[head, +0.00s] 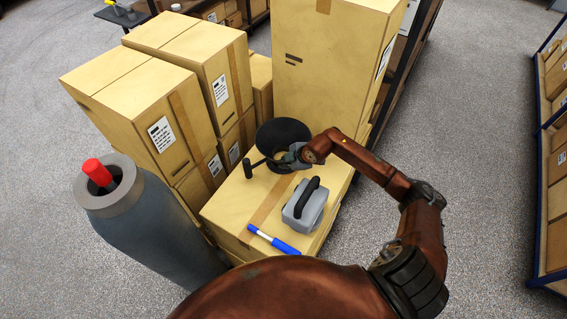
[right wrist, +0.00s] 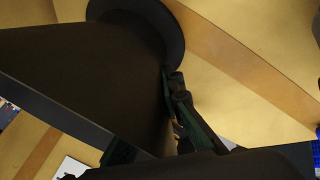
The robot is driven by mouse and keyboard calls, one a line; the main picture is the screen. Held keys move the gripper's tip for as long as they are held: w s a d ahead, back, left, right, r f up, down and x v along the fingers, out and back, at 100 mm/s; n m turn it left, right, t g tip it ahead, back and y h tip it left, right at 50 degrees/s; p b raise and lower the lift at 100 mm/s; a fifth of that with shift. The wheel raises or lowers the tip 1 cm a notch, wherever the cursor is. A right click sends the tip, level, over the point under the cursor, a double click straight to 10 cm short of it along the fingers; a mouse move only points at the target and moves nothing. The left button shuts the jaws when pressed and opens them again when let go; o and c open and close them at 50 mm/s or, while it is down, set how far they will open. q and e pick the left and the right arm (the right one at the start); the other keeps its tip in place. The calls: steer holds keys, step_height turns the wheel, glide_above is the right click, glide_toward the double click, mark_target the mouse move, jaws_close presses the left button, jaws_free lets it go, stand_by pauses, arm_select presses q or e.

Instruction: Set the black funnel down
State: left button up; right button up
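The black funnel (head: 284,134) shows as a dark round shape over the low carton (head: 236,206) in the head view. My right gripper (head: 291,157) is at its near edge. In the right wrist view the funnel (right wrist: 90,65) fills the upper left, with a round flange at its far end. The gripper fingers (right wrist: 150,128) lie against its dark wall, one on each side, and look shut on it. I cannot tell whether the funnel touches the carton. My left gripper is not in view.
On the low carton are a grey case (head: 305,208) with a black handle, a blue-and-white tool (head: 274,240) and a black T-shaped thing (head: 248,168). Tall cartons (head: 145,110) stand behind and left. A grey cylinder (head: 150,225) with a red top stands at left.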

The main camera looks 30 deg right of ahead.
steer(key=o, duration=0.3)
steer(key=v, duration=1.2)
steer(key=shift+r, duration=0.15)
